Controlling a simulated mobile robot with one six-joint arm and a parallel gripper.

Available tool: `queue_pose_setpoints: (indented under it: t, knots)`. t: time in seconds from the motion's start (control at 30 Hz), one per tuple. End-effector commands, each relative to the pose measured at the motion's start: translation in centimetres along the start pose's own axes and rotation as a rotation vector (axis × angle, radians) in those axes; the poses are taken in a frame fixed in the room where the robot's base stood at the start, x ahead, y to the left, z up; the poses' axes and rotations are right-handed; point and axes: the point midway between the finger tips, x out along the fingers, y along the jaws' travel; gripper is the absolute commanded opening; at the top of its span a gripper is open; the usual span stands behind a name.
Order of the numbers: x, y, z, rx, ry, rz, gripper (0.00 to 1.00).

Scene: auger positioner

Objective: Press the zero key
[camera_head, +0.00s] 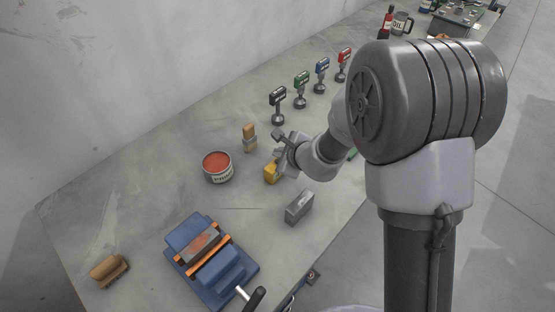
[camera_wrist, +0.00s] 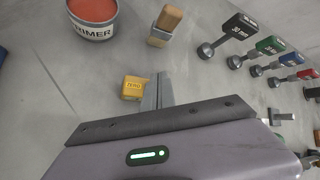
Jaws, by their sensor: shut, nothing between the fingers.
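The zero key is a small yellow block marked ZERO (camera_wrist: 132,87). It also shows in the head view (camera_head: 271,173), partly hidden by my gripper (camera_head: 279,152). In the wrist view my gripper's fingers (camera_wrist: 162,80) are shut together with nothing between them. They point down beside the key, just right of it in that view. I cannot tell whether the fingertips touch the key or the bench.
A primer can (camera_head: 217,167) and an upright brush (camera_head: 249,137) stand beyond the key. A row of labelled tools starts with a black one (camera_head: 278,104). A grey block (camera_head: 299,207) and a blue vise (camera_head: 250,262) are nearer. Bare bench lies between them.

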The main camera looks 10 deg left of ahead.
Motion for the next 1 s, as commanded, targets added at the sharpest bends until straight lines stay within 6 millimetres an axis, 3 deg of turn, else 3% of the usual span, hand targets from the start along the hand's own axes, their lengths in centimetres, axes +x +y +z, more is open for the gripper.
queue_pose_setpoints:
  t: [1.0]
  knots:
    - [0.72, 0.52, -0.52, 0.000, 0.000, 0.000, 0.00]
